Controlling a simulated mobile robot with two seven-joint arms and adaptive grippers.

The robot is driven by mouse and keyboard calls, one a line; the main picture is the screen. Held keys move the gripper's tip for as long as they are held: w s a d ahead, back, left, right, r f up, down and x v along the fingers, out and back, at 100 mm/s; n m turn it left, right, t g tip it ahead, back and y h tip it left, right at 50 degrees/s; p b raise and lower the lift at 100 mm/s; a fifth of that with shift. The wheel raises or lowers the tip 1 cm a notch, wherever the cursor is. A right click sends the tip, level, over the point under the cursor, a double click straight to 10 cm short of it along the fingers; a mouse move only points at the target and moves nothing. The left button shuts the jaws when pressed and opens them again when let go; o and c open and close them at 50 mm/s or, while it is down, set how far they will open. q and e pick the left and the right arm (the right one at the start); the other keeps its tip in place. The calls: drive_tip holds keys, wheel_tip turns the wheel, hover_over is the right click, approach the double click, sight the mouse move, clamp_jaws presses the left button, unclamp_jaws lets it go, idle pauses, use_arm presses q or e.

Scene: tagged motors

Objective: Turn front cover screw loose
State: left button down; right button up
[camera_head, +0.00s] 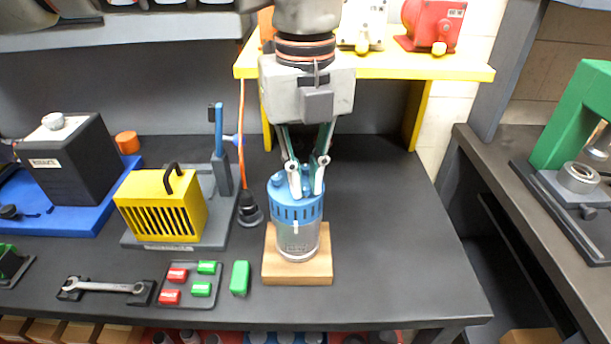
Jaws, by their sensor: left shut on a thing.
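The motor (298,240) stands upright on a wooden block (298,276) in the middle of the dark bench. It has a silver body and a blue slotted front cover (290,213) on top. My left gripper (306,192) comes down from above, with its fingertips at the top of the blue cover. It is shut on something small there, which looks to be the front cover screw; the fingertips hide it. A small blue knob (278,181) shows on the cover left of the fingers. My right gripper is not in view.
A yellow slotted box (162,207) and a black box (66,157) stand at left. A wrench (103,287) and a tray with red and green tags (187,284) lie in front. A yellow shelf (440,69) is behind. The bench right of the motor is clear.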

sight(305, 187)
use_arm(q)
drive_tip(key=shift+s+a+f+n, duration=0.1)
drive_tip(key=shift+f+n, duration=0.05)
drive_tip(key=shift+n, duration=1)
drive_tip(key=shift+f+n, duration=0.15)
drive_tip(key=shift+n, duration=1)
drive_tip(key=c, duration=2.1)
unclamp_jaws()
drive_tip(key=shift+r, duration=0.1)
drive_tip(key=shift+r, duration=0.3)
wheel_tip(305, 187, up, 12)
drive_tip(key=shift+f, duration=0.25)
